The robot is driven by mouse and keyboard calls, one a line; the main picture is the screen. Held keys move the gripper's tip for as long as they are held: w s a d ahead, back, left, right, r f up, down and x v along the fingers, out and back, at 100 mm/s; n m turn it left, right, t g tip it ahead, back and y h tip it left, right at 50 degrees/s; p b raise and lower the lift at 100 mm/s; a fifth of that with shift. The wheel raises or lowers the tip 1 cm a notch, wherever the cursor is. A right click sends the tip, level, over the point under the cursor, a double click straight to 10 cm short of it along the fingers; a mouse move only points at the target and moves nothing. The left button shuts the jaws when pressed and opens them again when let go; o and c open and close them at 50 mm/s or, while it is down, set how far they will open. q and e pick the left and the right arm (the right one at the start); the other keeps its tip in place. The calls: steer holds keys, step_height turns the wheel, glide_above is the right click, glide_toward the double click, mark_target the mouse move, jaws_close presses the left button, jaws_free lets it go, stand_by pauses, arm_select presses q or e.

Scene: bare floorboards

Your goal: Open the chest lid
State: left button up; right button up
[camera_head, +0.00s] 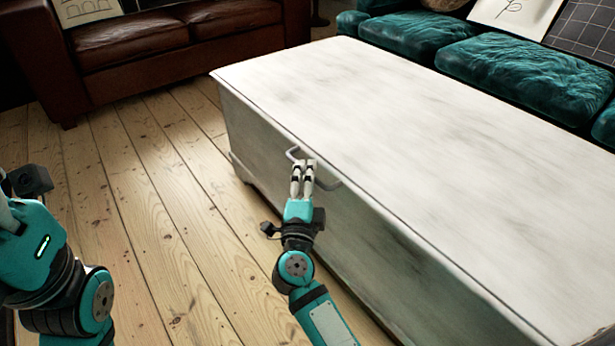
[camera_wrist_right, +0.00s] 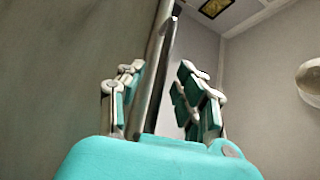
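The white chest (camera_head: 245,135) stands on the floorboards, with its pale, worn lid (camera_head: 420,140) lying flat and shut. A grey bar handle (camera_head: 294,153) sticks out from the front near the lid's edge. My right gripper (camera_head: 302,166) is at this handle and hides its middle. In the right wrist view the handle bar (camera_wrist_right: 158,70) runs up between the fingers of my right gripper (camera_wrist_right: 165,85), which stand apart with a gap beside the bar. My left gripper (camera_head: 6,212) is at the left edge of the head view, over the floor, its fingers mostly cut off.
A brown leather sofa (camera_head: 130,45) stands at the back left. A teal velvet sofa (camera_head: 520,75) with cushions runs close behind the chest. Bare floorboards (camera_head: 150,190) lie free in front and to the left of the chest. The lid top is clear.

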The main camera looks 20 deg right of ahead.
steer(key=shift+w+d, duration=0.25)
steer(key=shift+w, duration=0.3)
steer(key=shift+r, duration=0.1)
jaws_close()
